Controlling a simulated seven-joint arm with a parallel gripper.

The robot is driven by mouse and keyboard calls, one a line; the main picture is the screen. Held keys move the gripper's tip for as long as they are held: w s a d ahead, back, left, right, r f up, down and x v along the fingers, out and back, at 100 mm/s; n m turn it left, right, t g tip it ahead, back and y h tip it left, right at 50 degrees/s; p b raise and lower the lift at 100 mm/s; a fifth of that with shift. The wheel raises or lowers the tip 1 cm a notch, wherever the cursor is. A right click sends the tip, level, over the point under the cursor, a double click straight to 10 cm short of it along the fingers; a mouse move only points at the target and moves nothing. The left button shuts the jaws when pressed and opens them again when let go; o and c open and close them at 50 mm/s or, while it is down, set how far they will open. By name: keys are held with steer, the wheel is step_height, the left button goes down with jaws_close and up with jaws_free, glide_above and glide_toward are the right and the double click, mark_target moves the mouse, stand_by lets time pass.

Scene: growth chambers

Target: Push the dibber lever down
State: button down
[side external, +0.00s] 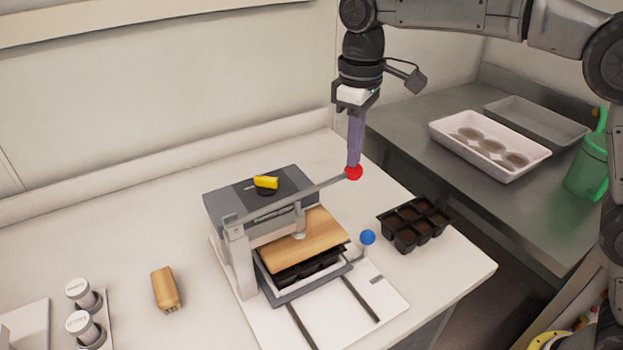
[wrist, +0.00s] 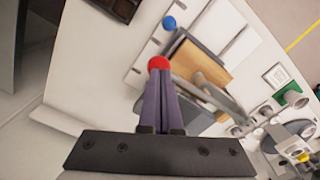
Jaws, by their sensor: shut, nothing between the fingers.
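In the wrist view the fingers (wrist: 163,76) are together just by the ball. The wooden plate (side external: 305,243) sits above a black cell tray (side external: 308,270) on the machine's bed.
A blue ball knob (side external: 367,237) is at the machine's front right, beside a loose black cell tray (side external: 414,222). A wooden brush-like block (side external: 166,288) lies to the left.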

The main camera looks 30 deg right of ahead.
mark_target(353, 170)
steer(key=shift+f, duration=2.2)
step_height(353, 170, up, 14)
steer(key=shift+f, duration=0.15)
stand_by(0.9)
